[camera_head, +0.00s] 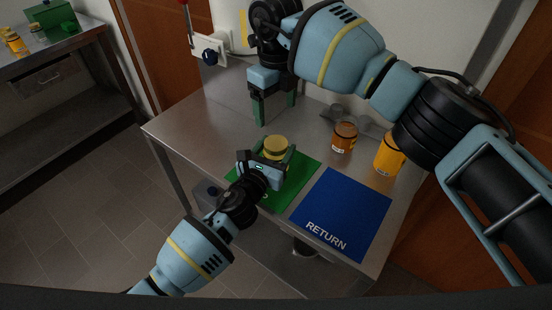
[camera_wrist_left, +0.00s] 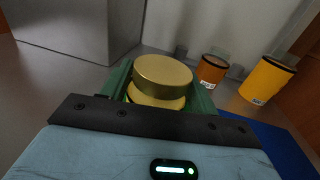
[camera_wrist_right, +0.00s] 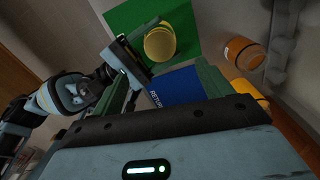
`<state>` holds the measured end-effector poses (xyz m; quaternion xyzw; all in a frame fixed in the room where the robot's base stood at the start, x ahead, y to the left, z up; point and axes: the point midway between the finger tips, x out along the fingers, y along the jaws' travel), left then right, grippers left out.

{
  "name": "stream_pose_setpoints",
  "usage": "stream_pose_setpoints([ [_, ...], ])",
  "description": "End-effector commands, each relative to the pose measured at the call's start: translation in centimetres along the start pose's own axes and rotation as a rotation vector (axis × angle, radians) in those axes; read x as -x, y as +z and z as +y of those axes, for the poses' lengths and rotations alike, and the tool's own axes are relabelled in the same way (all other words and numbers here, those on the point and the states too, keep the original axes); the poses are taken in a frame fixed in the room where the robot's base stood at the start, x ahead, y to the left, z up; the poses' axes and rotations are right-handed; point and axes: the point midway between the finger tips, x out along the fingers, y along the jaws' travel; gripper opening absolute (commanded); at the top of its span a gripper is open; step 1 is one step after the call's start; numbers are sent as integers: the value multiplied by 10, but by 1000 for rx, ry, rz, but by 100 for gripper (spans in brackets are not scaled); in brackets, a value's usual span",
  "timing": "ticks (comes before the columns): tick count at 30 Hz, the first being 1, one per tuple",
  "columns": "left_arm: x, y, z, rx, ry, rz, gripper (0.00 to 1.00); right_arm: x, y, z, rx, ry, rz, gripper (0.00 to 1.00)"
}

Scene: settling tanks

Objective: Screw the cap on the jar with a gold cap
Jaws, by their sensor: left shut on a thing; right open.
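The gold cap (camera_head: 275,142) sits on top of a jar over the green mat (camera_head: 300,178). In the left wrist view the cap (camera_wrist_left: 163,72) rests above a yellowish jar body (camera_wrist_left: 153,100), which is mostly hidden. I cannot tell how tightly the cap is seated. My left gripper (camera_head: 272,163) is shut on the jar, with one green finger on each side below the cap. My right gripper (camera_head: 274,108) is open and empty, behind and above the jar. The cap also shows in the right wrist view (camera_wrist_right: 160,43), beyond the right fingers.
A blue mat marked RETURN (camera_head: 343,213) lies right of the green mat. An orange jar (camera_head: 344,138) and a larger yellow-orange jar (camera_head: 388,156) stand at the back right. The left part of the steel table (camera_head: 190,125) is clear.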

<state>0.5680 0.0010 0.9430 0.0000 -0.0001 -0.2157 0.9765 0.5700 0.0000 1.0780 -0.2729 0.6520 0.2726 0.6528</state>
Motion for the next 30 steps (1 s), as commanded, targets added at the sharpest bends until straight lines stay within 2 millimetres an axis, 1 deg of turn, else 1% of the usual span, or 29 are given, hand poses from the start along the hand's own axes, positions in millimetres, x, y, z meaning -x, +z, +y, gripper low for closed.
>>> stream_pose_setpoints([
  [3, 0, -1, 0, 0, 0, 1, 0, 12, 0, 0, 0, -1, 0, 78],
  [6, 0, -1, 0, 0, 0, 1, 0, 17, 0, 0, 0, 0, 0, 78],
  [15, 0, -1, 0, 0, 0, 1, 0, 19, 0, 0, 0, 1, 1, 78],
  [16, 0, -1, 0, 0, 0, 1, 61, 19, 0, 0, 0, 1, 1, 78],
  [21, 0, 0, 0, 0, 0, 1, 84, 19, 0, 0, 0, 1, 1, 78],
  [22, 0, 0, 0, 0, 0, 1, 86, 19, 0, 0, 0, 1, 1, 78],
  [30, 1, 0, 0, 0, 0, 0, 86, 19, 0, 0, 0, 0, 0, 78],
])
